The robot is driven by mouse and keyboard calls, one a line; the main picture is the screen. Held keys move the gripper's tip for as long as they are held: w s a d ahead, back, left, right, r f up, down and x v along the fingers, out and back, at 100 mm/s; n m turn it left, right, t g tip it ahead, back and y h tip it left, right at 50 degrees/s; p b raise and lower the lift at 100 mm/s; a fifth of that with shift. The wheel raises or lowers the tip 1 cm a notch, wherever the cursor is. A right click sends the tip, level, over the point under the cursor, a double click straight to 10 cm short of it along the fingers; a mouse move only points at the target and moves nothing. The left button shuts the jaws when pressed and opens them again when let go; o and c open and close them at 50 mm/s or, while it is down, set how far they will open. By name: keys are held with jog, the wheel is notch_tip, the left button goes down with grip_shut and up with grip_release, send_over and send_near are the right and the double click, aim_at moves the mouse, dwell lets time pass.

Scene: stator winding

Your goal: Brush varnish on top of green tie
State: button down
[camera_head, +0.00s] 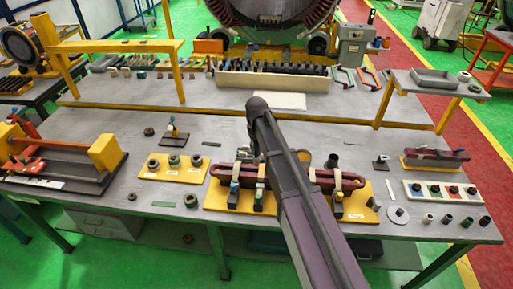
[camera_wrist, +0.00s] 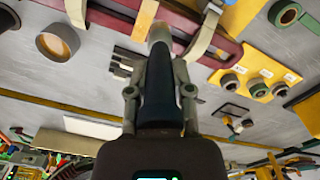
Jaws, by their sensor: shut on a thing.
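In the wrist view my gripper (camera_wrist: 160,88) is shut on a dark-handled brush (camera_wrist: 158,100). The brush's pale tip points toward the dark red coil (camera_wrist: 110,18); contact cannot be told. In the head view the coil (camera_head: 318,178) lies on a yellow fixture plate (camera_head: 217,197), with pale bands around it and small coloured clamps in front. My arm hides the coil's middle.
A yellow plate with several dark rings (camera_head: 173,167) lies left of the coil. A white tray with coloured squares (camera_head: 440,191) and several small cylinders are at the right. A black upright cylinder (camera_head: 332,161) stands behind the coil.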

jog(key=shift+r+p, duration=1.55)
jog(key=shift+f, duration=0.15)
jog(key=shift+d+f+b, duration=0.2)
jog(key=shift+b, duration=0.15)
jog(key=shift+a+f, duration=0.1)
jog(key=shift+a+f, duration=0.1)
jog(key=shift+a, duration=0.1)
jog(key=shift+f, duration=0.1)
